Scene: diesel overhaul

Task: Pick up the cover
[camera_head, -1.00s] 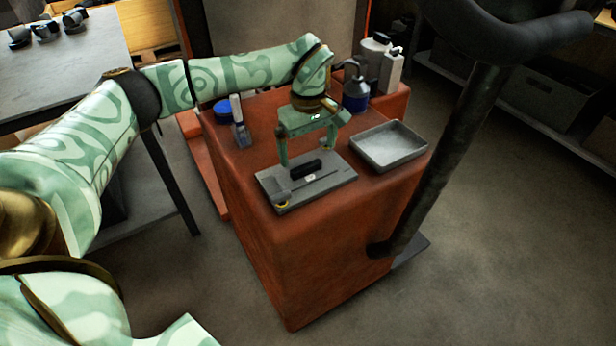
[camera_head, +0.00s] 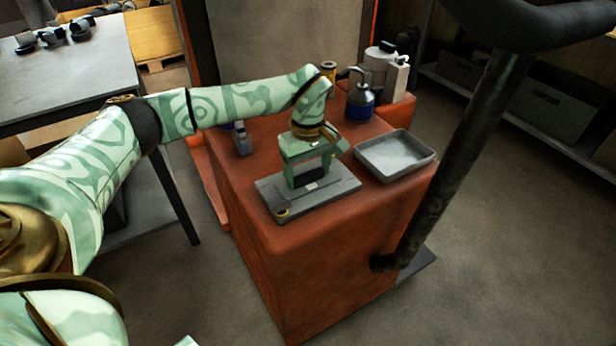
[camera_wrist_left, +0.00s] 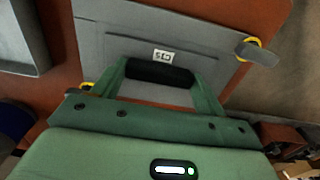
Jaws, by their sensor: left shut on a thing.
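The cover (camera_head: 342,186) is a flat grey plate with a small white label and a black block-like handle on top. It lies flat on the red cart, and no gap under it can be made out. My left gripper (camera_head: 309,180) is above the plate, pointing down. In the left wrist view, its two green fingers (camera_wrist_left: 160,82) are at the two ends of the black handle (camera_wrist_left: 155,73), shut on it. The plate (camera_wrist_left: 205,38) spreads out beyond the fingers there, with yellow rings at two of its corners. My right gripper is not in view.
The red cart (camera_head: 330,240) also bears a grey metal tray (camera_head: 394,156) right of the cover and a blue-and-grey pump can (camera_head: 360,100) behind. White bottles (camera_head: 395,75) stand at the back. A dark handle bar (camera_head: 455,150) rises at the cart's right side.

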